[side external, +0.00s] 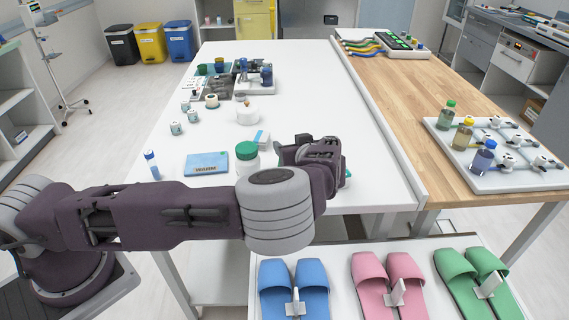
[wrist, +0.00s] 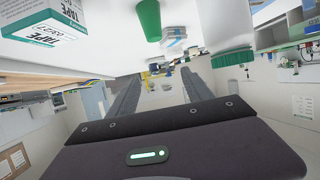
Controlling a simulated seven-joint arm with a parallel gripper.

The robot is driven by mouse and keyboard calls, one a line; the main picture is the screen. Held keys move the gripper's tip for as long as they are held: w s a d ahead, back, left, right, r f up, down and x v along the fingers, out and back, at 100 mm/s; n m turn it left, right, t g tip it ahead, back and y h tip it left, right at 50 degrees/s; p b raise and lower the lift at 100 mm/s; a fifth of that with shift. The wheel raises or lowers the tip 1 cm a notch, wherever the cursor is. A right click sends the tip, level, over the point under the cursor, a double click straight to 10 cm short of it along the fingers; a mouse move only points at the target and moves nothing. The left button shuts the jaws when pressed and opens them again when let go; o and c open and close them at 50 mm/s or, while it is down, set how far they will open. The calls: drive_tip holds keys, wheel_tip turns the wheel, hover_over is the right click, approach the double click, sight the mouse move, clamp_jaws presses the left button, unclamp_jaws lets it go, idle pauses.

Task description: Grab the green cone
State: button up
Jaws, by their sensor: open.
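The green cone (wrist: 148,18) stands at the top of the wrist view, which looks upside down. The cone is off the fingertips, with no contact visible. In the side external view my gripper (side external: 312,152) is low over the near end of the white table. The cone cannot be made out for certain there; my wrist blocks that spot, and only a small green sliver shows beside it.
A white jar with a green lid (side external: 246,152) stands left of my gripper; its lid (wrist: 232,58) shows in the wrist view. A tape box (wrist: 48,28) is close by. A blue WARM pack (side external: 206,163) lies farther left.

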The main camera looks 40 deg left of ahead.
drive_tip(key=f, duration=0.8)
drive_tip(key=shift+w+a+f, duration=0.1)
drive_tip(key=shift+a+f, duration=0.15)
drive_tip(key=shift+f, duration=0.05)
drive_tip(key=x, duration=0.6)
drive_tip(key=shift+w+a+r, duration=0.1)
drive_tip(key=shift+a+r, duration=0.05)
drive_tip(key=shift+a, duration=0.15)
drive_tip(key=shift+c, duration=0.5)
clamp_jaws()
